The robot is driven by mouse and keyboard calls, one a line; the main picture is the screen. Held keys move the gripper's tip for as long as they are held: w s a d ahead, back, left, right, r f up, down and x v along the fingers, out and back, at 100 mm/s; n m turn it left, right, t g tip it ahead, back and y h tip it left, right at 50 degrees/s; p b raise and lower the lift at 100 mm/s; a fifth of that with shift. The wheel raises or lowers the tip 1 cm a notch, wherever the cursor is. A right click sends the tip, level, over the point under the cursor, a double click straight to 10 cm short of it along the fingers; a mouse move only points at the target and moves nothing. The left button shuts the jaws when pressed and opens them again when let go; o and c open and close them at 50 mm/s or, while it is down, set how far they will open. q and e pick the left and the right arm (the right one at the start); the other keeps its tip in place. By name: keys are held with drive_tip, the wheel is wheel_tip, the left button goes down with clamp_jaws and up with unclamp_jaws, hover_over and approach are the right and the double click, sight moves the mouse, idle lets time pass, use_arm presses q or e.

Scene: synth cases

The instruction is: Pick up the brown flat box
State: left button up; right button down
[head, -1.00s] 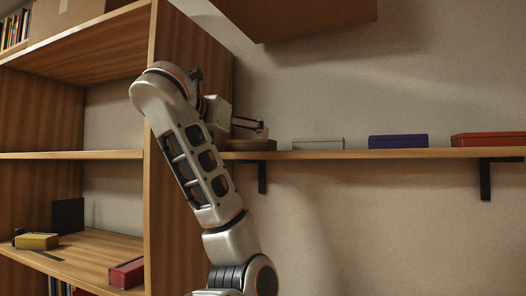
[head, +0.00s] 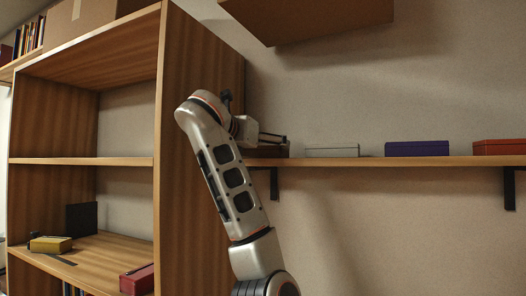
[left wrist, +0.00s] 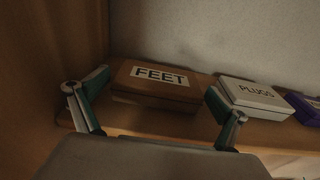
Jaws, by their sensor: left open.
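The brown flat box (left wrist: 150,92) lies on the wall shelf in the left wrist view, with a white label reading "FEET" on top. In the head view the brown box (head: 268,150) shows partly behind my left gripper (head: 272,138), at the shelf's left end beside the cabinet side. In the left wrist view my left gripper (left wrist: 158,118) is open, with one finger on each side of the box's near part. The box appears between the fingers; I cannot tell whether they touch it. My right gripper is not in view.
A white box labelled "PLUGS" (left wrist: 255,97) sits close right of the brown box. A purple box (head: 416,148) and a red-orange box (head: 500,147) stand farther right on the wall shelf (head: 400,161). A wooden cabinet (head: 195,130) stands at left. A brown overhang (head: 310,22) is above.

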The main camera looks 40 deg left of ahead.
use_arm(q)
drive_tip(key=shift+w+a, duration=0.15)
drive_tip(key=shift+w, duration=0.35)
drive_tip(key=c, duration=1)
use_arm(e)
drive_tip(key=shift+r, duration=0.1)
